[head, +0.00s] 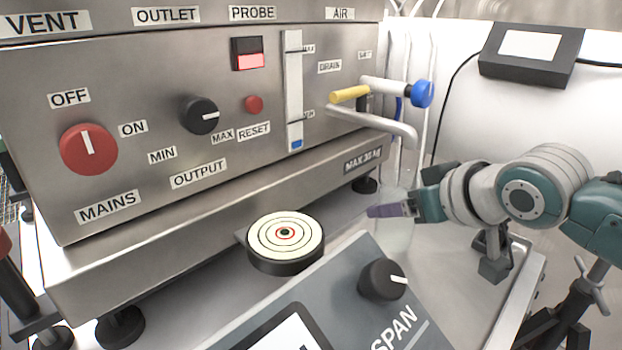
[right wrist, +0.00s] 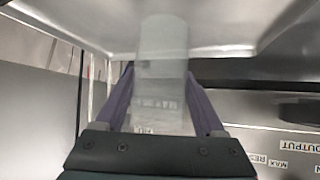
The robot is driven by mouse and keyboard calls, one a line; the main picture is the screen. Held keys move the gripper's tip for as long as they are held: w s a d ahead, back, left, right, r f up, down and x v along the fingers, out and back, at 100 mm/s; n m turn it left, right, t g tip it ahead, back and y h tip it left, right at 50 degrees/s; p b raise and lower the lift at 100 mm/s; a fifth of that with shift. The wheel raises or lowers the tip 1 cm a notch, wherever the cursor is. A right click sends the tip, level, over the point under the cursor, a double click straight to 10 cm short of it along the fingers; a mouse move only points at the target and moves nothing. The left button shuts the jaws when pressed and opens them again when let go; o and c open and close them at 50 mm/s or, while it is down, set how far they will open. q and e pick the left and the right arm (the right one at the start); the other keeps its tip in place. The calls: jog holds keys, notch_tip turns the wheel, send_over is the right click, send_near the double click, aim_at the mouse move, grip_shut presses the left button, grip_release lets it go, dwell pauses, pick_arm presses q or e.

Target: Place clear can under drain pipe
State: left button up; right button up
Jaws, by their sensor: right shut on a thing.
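The clear can (head: 395,238) is a faint see-through cylinder at the right of the head view. It stands about upright near the tray surface; whether it touches it I cannot tell. My right gripper (head: 388,211) is shut on it, purple fingers at its side. In the right wrist view the can (right wrist: 162,72) sits between both fingers. The grey drain pipe (head: 375,121) comes out of the steel panel under the DRAIN label, its bent end above the can in the picture. Their depth alignment is unclear. A yellow-handled valve (head: 349,95) is just above the pipe.
A round target plate (head: 285,238) on a black base lies left of the can. A grey console with a SPAN knob (head: 383,279) is in front. The steel cabinet (head: 150,190) stands behind on black feet. A dark box (head: 531,53) is at the back right.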

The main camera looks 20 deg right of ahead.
jog(key=shift+f, duration=0.15)
jog(key=o, duration=1.5)
jog(key=shift+r, duration=0.3)
jog(key=p+v, duration=0.4)
jog(key=v, duration=0.8)
jog(key=shift+f, duration=0.1)
